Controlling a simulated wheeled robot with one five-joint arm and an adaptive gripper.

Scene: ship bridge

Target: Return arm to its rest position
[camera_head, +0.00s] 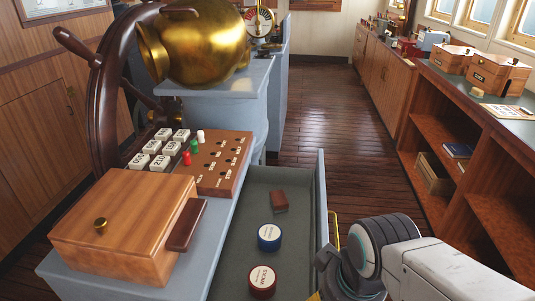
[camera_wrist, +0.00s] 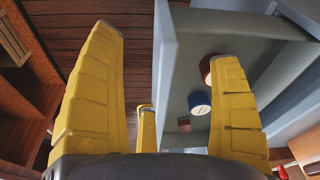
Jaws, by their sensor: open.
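My gripper (camera_wrist: 168,48) is open, with its two yellow fingers spread wide and nothing held between them. In the head view my arm comes in from the lower right, and most of the gripper is hidden or cut off at the bottom edge. The gripper is beside the open grey drawer (camera_head: 322,190). The drawer's yellow handle (camera_wrist: 147,128) shows between the fingers in the wrist view, and the handle (camera_head: 337,229) is also near my arm in the head view. I cannot tell whether a finger touches the drawer.
The drawer holds a red-brown block (camera_head: 279,201), a blue tin (camera_head: 269,237) and a dark red tin (camera_head: 262,280). A wooden box (camera_head: 125,220), a board with pegs (camera_head: 222,165) and a ship's wheel (camera_head: 105,90) stand left. Shelves (camera_head: 450,150) line the right. The plank floor (camera_head: 325,110) between is clear.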

